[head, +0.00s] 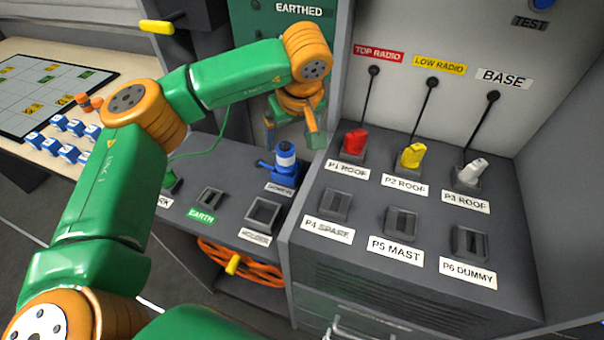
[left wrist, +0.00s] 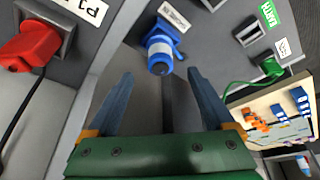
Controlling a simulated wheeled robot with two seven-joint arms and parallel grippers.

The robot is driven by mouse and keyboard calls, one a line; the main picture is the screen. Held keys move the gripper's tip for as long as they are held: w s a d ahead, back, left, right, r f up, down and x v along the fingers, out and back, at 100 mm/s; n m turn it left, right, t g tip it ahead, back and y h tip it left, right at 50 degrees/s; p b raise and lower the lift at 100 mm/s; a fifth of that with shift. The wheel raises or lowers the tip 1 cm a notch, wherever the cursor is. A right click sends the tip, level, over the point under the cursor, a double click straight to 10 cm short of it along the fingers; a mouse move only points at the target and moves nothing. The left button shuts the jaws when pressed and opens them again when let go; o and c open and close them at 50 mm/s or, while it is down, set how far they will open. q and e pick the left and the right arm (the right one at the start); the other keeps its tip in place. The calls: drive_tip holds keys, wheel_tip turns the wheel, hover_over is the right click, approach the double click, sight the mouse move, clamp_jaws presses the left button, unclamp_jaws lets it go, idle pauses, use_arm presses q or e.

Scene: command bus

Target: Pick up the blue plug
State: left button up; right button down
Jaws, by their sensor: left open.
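The blue plug (head: 287,156), with a white band, stands in a socket on the low grey console, behind a white label too blurred to read. My left gripper (head: 292,128) is open and empty, just above and beyond the plug in the head view. In the left wrist view the blue plug (left wrist: 160,48) lies ahead of the gap between the open fingers (left wrist: 160,76), apart from both. My right gripper is not in view.
Red (head: 354,142), yellow (head: 413,155) and white (head: 472,172) plugs with black cords sit on the raised right console. Its side wall rises beside the blue plug. A green plug (head: 172,184) is at left. Empty EARTH socket (head: 210,198) lies between.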

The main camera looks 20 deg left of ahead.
sight(286, 146)
use_arm(q)
drive_tip(key=shift+w+f+y, duration=0.3)
drive_tip(key=shift+w+f, duration=0.2)
drive_tip(key=shift+w+a+f+p, duration=0.15)
drive_tip(key=shift+f+p, duration=0.15)
drive_tip(key=shift+p, duration=0.2)
drive_tip(key=x, duration=0.2)
drive_tip(key=a+p+x, duration=0.1)
drive_tip(key=x, duration=0.2)
drive_tip(key=shift+f, duration=0.1)
drive_tip(key=shift+d, duration=0.15)
clamp_jaws()
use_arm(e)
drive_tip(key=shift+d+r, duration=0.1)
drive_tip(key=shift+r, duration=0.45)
